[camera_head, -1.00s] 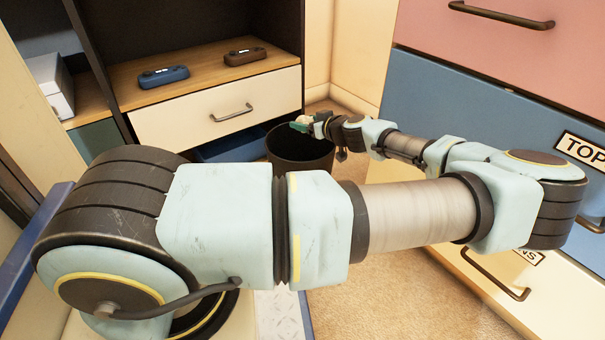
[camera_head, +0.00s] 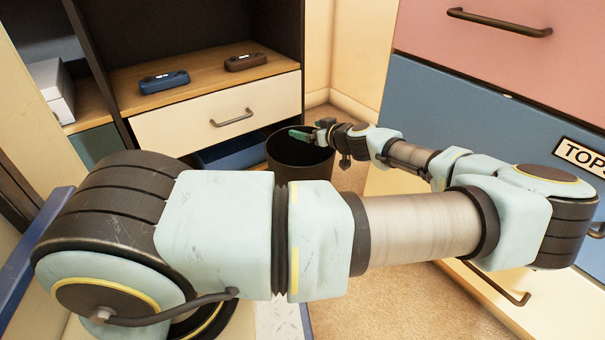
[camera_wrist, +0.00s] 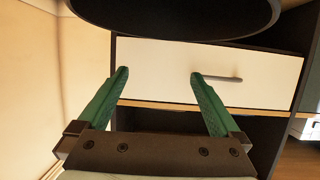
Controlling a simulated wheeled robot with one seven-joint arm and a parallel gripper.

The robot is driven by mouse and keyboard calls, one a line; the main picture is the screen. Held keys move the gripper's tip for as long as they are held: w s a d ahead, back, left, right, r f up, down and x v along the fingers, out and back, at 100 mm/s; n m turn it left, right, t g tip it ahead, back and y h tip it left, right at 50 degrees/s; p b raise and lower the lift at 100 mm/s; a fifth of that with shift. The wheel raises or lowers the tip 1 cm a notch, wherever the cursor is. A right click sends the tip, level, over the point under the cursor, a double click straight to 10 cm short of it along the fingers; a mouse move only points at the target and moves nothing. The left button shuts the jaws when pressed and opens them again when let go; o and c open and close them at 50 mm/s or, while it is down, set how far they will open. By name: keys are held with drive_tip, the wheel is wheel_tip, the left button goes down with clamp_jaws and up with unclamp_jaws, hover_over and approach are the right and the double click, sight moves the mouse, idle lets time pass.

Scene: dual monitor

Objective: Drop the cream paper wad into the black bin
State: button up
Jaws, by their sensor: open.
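The black bin (camera_head: 289,165) stands on the floor at the middle of the head view, right of the cream drawer. Its round rim also shows at the top of the wrist view (camera_wrist: 180,37). My gripper (camera_head: 297,133) is over the bin's mouth in the head view, its green fingers pointing left. In the wrist view my gripper (camera_wrist: 158,74) has its fingers spread apart with nothing between them. The cream paper wad is not visible in either current view; the bin's inside is dark and partly hidden.
A wooden shelf (camera_head: 215,68) holds a blue device (camera_head: 164,81) and a brown device (camera_head: 246,62). A cream drawer (camera_head: 180,124) is below it. A blue bin-like box (camera_head: 228,152) sits under the drawer. A large coloured drawer cabinet (camera_head: 450,105) stands close right of my arm.

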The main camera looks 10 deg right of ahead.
drive_tip(key=p+v, duration=0.2)
drive_tip(key=v, duration=0.7)
